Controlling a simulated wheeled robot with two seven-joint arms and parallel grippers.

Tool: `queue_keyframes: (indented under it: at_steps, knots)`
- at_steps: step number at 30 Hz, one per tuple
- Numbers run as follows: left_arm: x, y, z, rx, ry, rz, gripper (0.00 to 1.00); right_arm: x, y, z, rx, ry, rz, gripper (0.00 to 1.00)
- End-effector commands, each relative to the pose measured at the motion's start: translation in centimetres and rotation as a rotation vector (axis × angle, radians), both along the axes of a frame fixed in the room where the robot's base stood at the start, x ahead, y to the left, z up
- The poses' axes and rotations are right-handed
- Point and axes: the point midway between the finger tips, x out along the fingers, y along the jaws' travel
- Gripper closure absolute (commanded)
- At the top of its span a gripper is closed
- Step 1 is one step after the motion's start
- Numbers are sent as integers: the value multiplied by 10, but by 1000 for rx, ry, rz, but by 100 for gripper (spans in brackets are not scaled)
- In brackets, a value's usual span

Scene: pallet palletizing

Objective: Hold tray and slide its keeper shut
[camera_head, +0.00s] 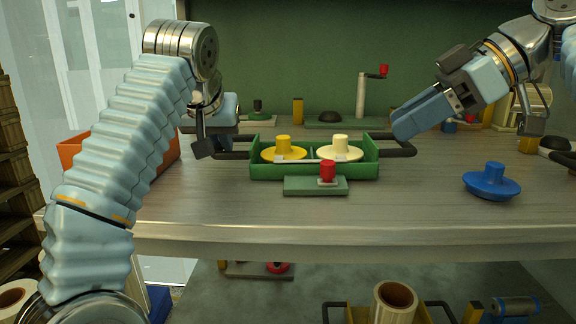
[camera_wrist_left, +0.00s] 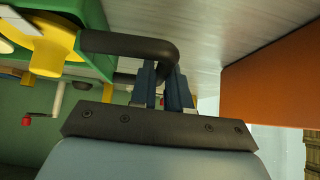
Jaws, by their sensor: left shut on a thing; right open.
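The green tray (camera_head: 370,171) sits on the workbench with a dark looped handle at each end. It holds a yellow knobbed disc (camera_head: 283,145) on the left and a cream one (camera_head: 340,146) on the right. A thin pale bar (camera_head: 294,160) crosses their fronts. A red knob (camera_head: 327,170) stands at the tray's front on a green plate (camera_head: 300,186); it looks like the keeper's knob. My left gripper (camera_head: 213,146) is shut on the left handle (camera_wrist_left: 125,44). My right gripper (camera_head: 400,136) is open at the right handle (camera_head: 398,152); whether they touch is unclear.
A blue knobbed disc (camera_head: 491,182) lies on the bench to the right. An orange bin (camera_head: 160,158) stands behind my left arm. A crank post with a red grip (camera_head: 361,95) stands at the back. The bench (camera_head: 220,212) is clear in front of the tray.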

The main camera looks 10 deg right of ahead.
Motion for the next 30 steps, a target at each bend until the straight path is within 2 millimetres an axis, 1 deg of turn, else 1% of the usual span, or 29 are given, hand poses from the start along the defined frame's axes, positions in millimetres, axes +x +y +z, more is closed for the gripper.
queue_keyframes:
  at_steps: [7,8,13,23,26,30]
  knots:
    - [0,-1,-1,1,3,-1,100,0,0,0,0,0,0,46]
    - [0,-1,-1,1,3,-1,81,0,0,0,0,0,0,46]
    - [0,0,-1,1,2,-1,55,0,0,0,0,0,0,46]
    - [-1,0,1,0,0,0,54,0,0,0,0,0,0,46]
    - [-4,1,5,-1,-1,-1,54,0,0,2,0,0,0,46]
    - [-14,3,19,-2,-2,-1,54,0,0,6,0,0,0,46]
